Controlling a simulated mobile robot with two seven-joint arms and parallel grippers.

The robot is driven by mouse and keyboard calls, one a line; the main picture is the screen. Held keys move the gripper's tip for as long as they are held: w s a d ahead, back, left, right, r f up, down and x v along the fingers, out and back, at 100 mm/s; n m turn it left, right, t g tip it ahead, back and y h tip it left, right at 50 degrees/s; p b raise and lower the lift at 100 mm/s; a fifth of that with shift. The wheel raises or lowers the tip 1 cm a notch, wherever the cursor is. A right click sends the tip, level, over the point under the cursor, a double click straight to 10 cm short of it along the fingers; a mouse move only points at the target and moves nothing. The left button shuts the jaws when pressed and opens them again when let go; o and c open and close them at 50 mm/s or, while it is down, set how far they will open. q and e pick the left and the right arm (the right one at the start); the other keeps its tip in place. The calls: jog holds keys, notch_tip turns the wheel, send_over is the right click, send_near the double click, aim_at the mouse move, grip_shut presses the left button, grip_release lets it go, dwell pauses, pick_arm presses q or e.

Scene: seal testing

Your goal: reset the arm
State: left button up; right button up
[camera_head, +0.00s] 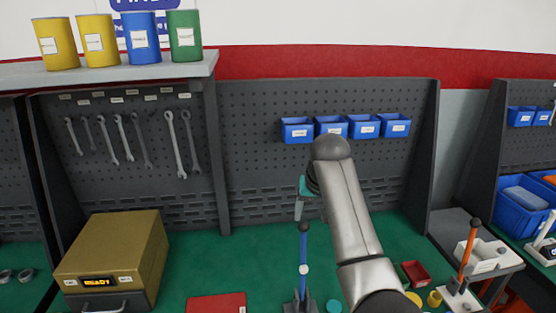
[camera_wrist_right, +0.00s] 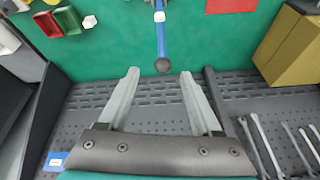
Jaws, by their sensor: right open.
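My right arm reaches in from the bottom right of the head view, with its right gripper (camera_head: 299,208) near the top of a blue lever (camera_head: 303,252). In the right wrist view the gripper (camera_wrist_right: 160,73) is open, its two grey fingers wide apart. The lever (camera_wrist_right: 160,35) shows there with its dark round knob just beyond and between the fingertips; nothing is visibly gripped. The lever stands upright on the green bench. My left gripper does not show.
A brass-coloured box (camera_head: 112,245) reading "READY" stands on the left of the green bench (camera_head: 205,262). A red flat piece (camera_head: 217,303) lies in front. Blue bins (camera_head: 362,127) and wrenches (camera_head: 118,140) hang on the pegboard behind. An orange lever (camera_head: 470,250) stands at right.

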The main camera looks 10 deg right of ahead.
jog(key=s+d+f+n, duration=0.2)
jog(key=s+d+f, duration=0.1)
jog(key=s+f, duration=1.3)
jog(key=s+a+r+n, duration=0.1)
jog(key=s+r+n, duration=0.1)
jog(key=s, duration=1.8)
notch_tip(320, 180, down, 32)
jog(key=s+g+b, duration=0.2)
jog(key=b, duration=0.9)
jog(key=s+f+b, duration=0.3)
jog(key=s+f, duration=0.2)
jog(key=f, duration=0.3)
jog(key=s+d+f+g+b, duration=0.1)
jog(key=s+f+b, duration=0.3)
jog(key=f, duration=0.5)
jog(key=s+d+f+b, duration=0.1)
jog(key=s+f+b, duration=0.3)
jog(key=f, duration=0.5)
jog(key=s, duration=0.2)
jog(key=shift+s+d, duration=0.15)
jog(key=shift+s, duration=0.15)
